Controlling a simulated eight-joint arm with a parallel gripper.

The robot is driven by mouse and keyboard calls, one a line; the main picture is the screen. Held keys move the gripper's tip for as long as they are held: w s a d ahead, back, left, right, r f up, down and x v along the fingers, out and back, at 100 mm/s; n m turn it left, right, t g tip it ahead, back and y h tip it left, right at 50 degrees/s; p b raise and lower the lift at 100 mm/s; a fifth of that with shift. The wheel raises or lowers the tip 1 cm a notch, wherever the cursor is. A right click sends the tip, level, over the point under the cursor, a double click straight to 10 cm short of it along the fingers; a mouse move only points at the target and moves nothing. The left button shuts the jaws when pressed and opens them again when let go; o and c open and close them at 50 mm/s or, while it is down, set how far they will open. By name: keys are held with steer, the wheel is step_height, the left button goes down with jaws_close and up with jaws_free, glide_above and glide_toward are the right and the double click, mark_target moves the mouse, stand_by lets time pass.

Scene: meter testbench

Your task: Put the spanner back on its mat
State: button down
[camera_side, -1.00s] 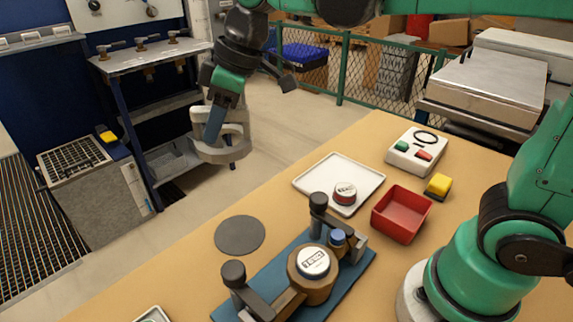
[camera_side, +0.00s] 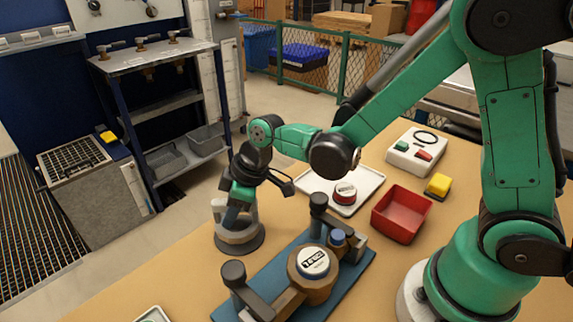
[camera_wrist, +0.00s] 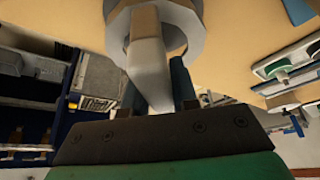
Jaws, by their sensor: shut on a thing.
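The spanner (camera_side: 222,208) is a pale grey tool with a ring-like lower end and an upright shank. My gripper (camera_side: 233,212) is shut on it, and the spanner hangs with its ring end down. In the wrist view the spanner (camera_wrist: 147,62) stands between the two blue fingers of my gripper (camera_wrist: 158,82). The dark round mat (camera_side: 259,243) lies on the bench below the ring end, which covers most of it. I cannot tell whether the ring touches the mat or is just above it.
A meter (camera_side: 313,262) sits in a clamp fixture on a blue plate (camera_side: 345,273), close to the right of the mat. Behind are a white tray (camera_side: 372,184) with a red-sided disc, a red bin (camera_side: 402,218) and a yellow block (camera_side: 438,185).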

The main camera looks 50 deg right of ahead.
steer(key=shift+f, duration=0.95)
steer(key=shift+f, duration=0.15)
steer(key=c, duration=0.7)
jaws_free()
steer(key=v, duration=1.2)
steer(key=shift+s+d+r+m+t+h, duration=0.2)
steer(key=shift+s+d+m+t+h, duration=0.55)
steer(key=shift+d+m, duration=0.6)
steer(key=shift+s+d+r+m+t+h, duration=0.2)
steer(key=shift+s+d+m+t+h, duration=0.25)
steer(key=shift+s+d+m, duration=0.9)
steer(key=shift+s+d+r+m+t+h, duration=0.15)
steer(key=shift+s+d+m+t+h, duration=0.5)
steer(key=shift+m, duration=1.15)
steer(key=shift+w+d, duration=0.15)
steer(key=shift+w, duration=0.05)
